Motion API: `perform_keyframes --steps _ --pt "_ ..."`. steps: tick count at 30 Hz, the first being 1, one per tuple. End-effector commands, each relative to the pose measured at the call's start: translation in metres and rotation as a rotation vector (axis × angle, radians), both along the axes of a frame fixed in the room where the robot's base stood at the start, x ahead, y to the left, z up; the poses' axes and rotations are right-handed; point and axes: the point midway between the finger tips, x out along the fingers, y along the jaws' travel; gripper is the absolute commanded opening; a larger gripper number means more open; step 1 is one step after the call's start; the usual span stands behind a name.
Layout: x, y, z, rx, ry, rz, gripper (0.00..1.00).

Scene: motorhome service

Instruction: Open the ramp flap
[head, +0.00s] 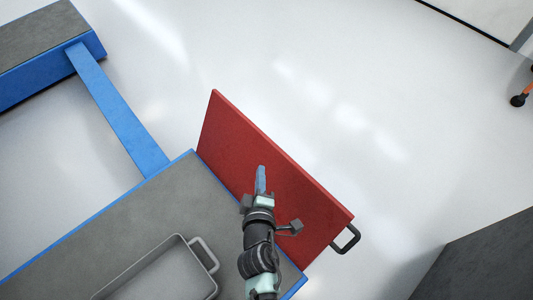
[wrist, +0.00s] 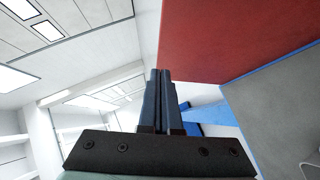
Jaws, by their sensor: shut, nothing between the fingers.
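The ramp flap is a red panel (head: 270,175) at the end of the grey, blue-edged ramp (head: 165,215) in the head view. It stands up at a steep angle from the ramp's end. A dark handle (head: 346,240) sticks out at its right corner. My gripper (head: 260,170) is shut and empty, and appears in front of the red panel in the head view, away from the handle. In the wrist view the shut fingers (wrist: 158,90) are left of the red panel (wrist: 225,40). I cannot tell whether they touch it. The handle is not seen there.
A blue bar (head: 118,112) joins the ramp to a second platform (head: 45,45) at upper left. A dark grey block (head: 485,260) stands at lower right. The pale floor beyond the flap is clear.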

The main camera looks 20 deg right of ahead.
Motion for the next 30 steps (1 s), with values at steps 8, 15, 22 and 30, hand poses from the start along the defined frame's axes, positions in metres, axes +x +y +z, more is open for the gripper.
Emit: perform_keyframes --steps 8,15,22,30 --pt "0.049 -0.017 -0.02 0.001 -0.004 -0.001 0.0" --pt "0.071 -0.04 -0.033 0.002 -0.001 -0.004 0.0" --pt "0.076 -0.053 -0.04 0.002 -0.001 -0.001 0.0" --pt "0.077 -0.055 -0.041 0.002 -0.002 0.0 0.0"
